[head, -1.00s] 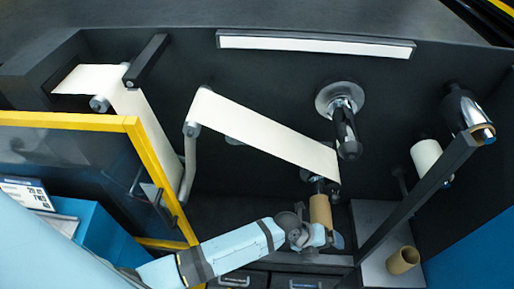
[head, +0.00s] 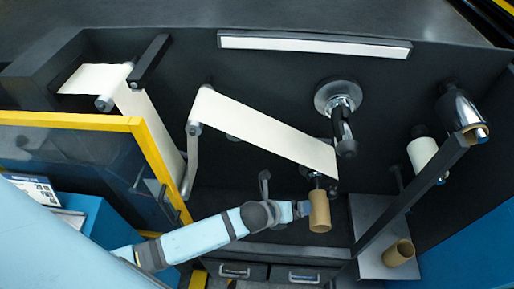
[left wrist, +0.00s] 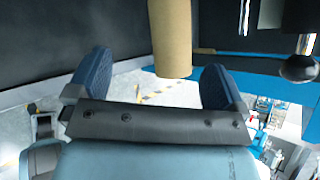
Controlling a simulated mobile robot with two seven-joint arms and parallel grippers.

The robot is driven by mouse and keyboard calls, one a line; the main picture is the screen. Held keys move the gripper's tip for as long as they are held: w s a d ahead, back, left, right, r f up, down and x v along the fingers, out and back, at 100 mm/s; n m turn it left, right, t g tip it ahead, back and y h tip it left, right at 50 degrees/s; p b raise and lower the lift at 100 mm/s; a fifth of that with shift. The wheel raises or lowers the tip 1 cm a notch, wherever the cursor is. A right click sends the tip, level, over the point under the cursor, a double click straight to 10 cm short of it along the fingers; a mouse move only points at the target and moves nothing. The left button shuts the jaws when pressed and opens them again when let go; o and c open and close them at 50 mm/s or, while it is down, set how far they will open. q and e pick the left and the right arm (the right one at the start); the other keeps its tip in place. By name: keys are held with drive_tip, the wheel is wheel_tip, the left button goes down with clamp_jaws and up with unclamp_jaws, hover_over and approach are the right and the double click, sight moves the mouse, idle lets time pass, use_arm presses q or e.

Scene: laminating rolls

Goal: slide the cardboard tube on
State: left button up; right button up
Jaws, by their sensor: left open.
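A brown cardboard tube (head: 319,213) hangs at the lower middle of the head view, at the end of a dark spindle (head: 317,182) under the cream web. How far the tube sits around the spindle is not clear. My left gripper (head: 302,209) is just left of the tube, open and empty. In the left wrist view the tube (left wrist: 171,40) stands beyond the open fingers of my left gripper (left wrist: 155,82), in line with the gap between them and apart from both. My right gripper is not in view.
A second cardboard tube (head: 400,253) stands on the grey shelf (head: 372,225) at right. A dark bar (head: 412,195) slants above the shelf. The cream web (head: 265,132) runs down to the spindle. A yellow-framed door (head: 158,160) stands open at left.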

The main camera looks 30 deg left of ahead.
use_arm(q)
drive_tip(key=w+a+r+m+t+y, duration=0.1)
drive_tip(key=a+r+t+y, duration=0.1)
drive_tip(key=a+r, duration=0.4)
drive_tip(key=w+a+r+m+t+y+p, duration=0.1)
drive_tip(key=a+r+t, duration=0.4)
drive_tip(key=r, duration=0.5)
drive_tip(key=shift+w+a+r+m+y, duration=0.2)
drive_tip(key=shift+a+r+m+y, duration=0.3)
drive_tip(key=shift+y, duration=0.3)
drive_tip(key=shift+f, duration=0.2)
